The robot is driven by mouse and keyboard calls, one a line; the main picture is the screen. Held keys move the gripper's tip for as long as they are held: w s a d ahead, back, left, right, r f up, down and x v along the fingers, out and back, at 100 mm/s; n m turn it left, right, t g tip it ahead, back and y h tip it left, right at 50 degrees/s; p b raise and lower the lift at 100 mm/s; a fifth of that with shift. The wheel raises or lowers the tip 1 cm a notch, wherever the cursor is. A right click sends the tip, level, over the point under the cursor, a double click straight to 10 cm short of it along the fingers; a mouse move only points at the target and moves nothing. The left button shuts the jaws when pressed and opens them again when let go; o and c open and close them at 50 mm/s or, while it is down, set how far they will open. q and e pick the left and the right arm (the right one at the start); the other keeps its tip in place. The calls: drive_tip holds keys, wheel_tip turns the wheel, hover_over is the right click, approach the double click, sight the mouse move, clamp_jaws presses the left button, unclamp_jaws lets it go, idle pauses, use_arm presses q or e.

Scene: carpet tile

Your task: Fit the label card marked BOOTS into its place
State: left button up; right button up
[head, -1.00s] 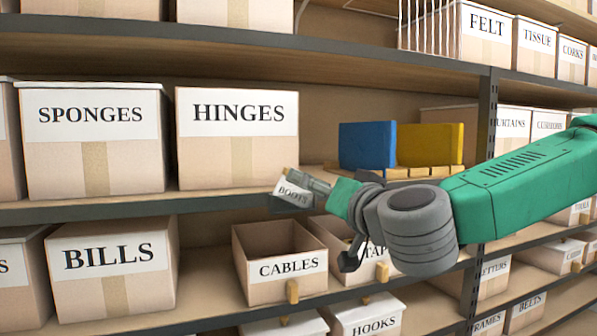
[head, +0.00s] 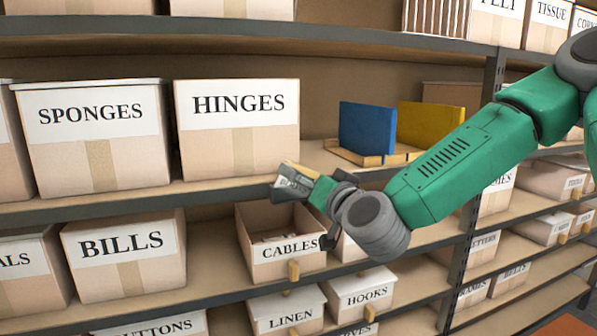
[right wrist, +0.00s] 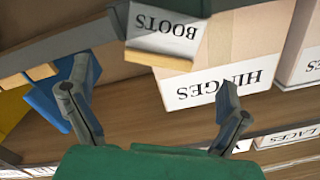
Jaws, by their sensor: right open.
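The BOOTS label card (right wrist: 165,27) is white with black letters and appears upside down in the right wrist view, with a wood-coloured tab at its edge. It sits against a dark holder at the shelf's front edge; how fully it is seated I cannot tell. In the head view the card (head: 291,183) is small, tilted and partly covered, below and right of the HINGES box. My right gripper (right wrist: 155,75) is open, its fingers spread to either side and apart from the card. The same gripper shows in the head view (head: 305,186). My left gripper is not in view.
The HINGES box (head: 237,134) and SPONGES box (head: 97,142) stand left of the card. A blue panel (head: 367,129) and a yellow panel (head: 430,133) stand on the shelf behind my arm. The open CABLES bin (head: 285,250) is just below.

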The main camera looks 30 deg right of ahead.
sight(303, 171)
drive_tip(key=p+x, duration=0.1)
drive_tip(key=x, duration=0.3)
drive_tip(key=shift+w+d+r, duration=0.15)
drive_tip(key=shift+w+d, duration=0.05)
drive_tip(key=shift+d, duration=0.1)
drive_tip(key=shift+w, duration=0.35)
drive_tip(key=shift+s, duration=0.1)
drive_tip(key=c, duration=1)
